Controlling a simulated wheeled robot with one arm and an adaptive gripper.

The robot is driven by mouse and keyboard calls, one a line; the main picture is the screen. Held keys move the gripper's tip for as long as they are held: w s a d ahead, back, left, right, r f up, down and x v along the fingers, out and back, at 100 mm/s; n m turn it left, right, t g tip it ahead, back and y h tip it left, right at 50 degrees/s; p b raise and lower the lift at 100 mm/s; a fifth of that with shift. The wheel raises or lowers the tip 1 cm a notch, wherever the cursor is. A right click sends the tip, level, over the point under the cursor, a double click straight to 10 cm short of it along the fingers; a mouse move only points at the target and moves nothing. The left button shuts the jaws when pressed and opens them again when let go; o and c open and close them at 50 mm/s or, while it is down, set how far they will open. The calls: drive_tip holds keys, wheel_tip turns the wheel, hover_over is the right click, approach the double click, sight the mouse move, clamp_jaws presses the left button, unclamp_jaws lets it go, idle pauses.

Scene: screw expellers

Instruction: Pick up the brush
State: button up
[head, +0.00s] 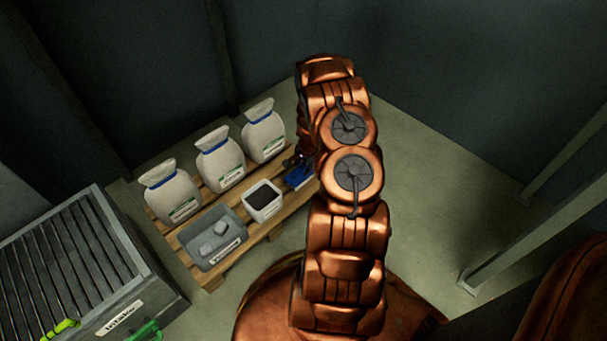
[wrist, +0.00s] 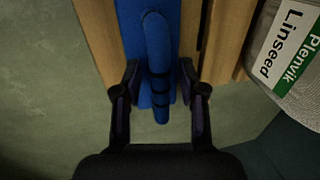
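The brush shows in the wrist view as a rounded blue handle (wrist: 156,58) with dark bands near its lower end. It lies over a flat blue piece (wrist: 129,25) on the wooden slats; I cannot tell whether that piece is part of it. No bristles show. In the head view a blue item (head: 299,176) lies at the pallet's right end, partly hidden by my arm. My gripper (wrist: 160,72) is open, with one finger on each side of the handle and a gap on both sides. In the head view my arm hides the gripper's fingers.
The pallet (head: 211,281) also bears three white sacks (head: 219,160), a grey bin (head: 208,241) and a white tub (head: 263,203) of dark material. A Linseed sack (wrist: 295,45) stands close at right in the wrist view. A slatted intake box (head: 124,293) is at left.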

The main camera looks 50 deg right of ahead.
clamp_jaws()
drive_tip(key=shift+r, duration=0.1)
idle(0.5)
wheel_tip(320, 180, up, 3)
drive_tip(key=shift+r+p, duration=0.15)
drive_tip(key=shift+p, duration=0.7)
drive_tip(key=shift+s+r, duration=0.1)
drive_tip(key=shift+r, duration=0.15)
drive_tip(key=s+a+r+p, duration=0.1)
drive_tip(key=s+a, duration=0.4)
drive_tip(key=s, duration=1)
drive_tip(key=shift+p, duration=0.85)
drive_tip(key=shift+a, duration=0.1)
drive_tip(key=shift+c, duration=2.3)
unclamp_jaws()
clamp_jaws()
